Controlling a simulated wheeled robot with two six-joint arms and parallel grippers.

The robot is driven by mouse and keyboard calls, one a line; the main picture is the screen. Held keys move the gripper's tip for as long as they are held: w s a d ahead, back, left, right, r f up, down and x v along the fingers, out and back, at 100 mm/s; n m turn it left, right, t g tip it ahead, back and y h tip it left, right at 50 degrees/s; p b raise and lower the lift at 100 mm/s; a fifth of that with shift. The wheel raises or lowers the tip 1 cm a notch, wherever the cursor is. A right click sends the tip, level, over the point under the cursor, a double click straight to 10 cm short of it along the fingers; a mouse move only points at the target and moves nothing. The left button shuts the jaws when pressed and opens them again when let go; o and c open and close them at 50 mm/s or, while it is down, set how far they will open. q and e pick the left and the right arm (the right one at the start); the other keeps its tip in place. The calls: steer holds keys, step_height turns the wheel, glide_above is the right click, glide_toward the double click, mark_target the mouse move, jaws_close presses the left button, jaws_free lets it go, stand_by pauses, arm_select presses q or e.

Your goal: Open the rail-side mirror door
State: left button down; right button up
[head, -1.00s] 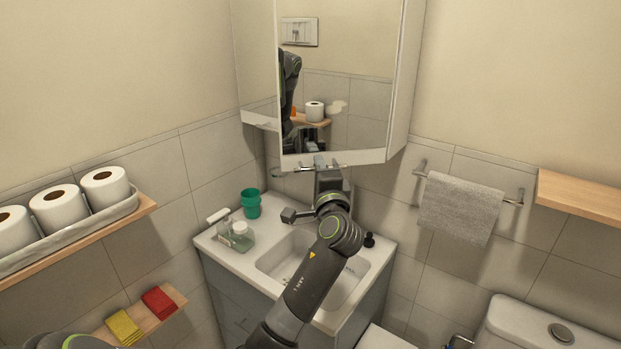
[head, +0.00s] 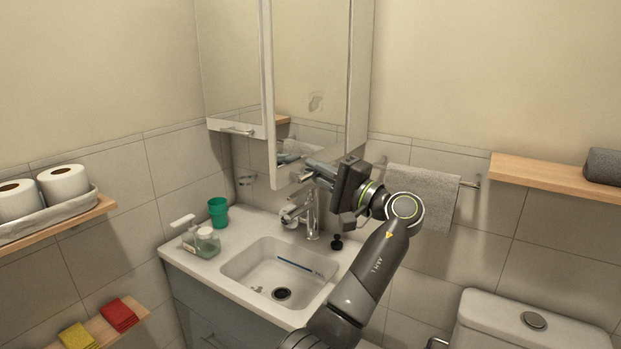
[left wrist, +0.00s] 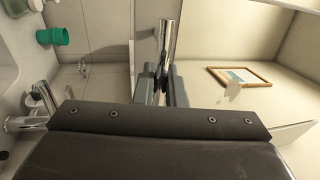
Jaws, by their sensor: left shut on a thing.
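The mirror cabinet has a left door (head: 230,65) and a right door (head: 308,65), the one on the towel-rail side. The right door stands out from the cabinet at an angle, its left edge nearer to me and its lower corner hanging below the left door. My left gripper (head: 312,168) reaches in from the right at the door's bottom edge and is shut on its bar handle. In the left wrist view the fingers (left wrist: 160,82) close around the metal bar handle (left wrist: 169,42). The handle is partly hidden by the gripper. My right gripper is not in view.
Below are the basin (head: 280,268), tap (head: 311,215), soap dispenser (head: 206,241) and green cup (head: 218,211). The towel (head: 425,188) hangs close behind the arm. A wooden shelf (head: 540,175) and toilet (head: 500,325) are at right; toilet rolls (head: 62,183) at left.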

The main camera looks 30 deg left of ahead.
arm_select(q)
steer(key=shift+d+g, duration=0.2)
steer(key=shift+g, duration=0.1)
steer(key=c, duration=1.6)
jaws_free()
steer(key=shift+a, duration=0.1)
steer(key=shift+o, duration=0.2)
steer(key=b+v, duration=0.5)
steer(key=v, duration=1.2)
steer(key=shift+f, duration=0.2)
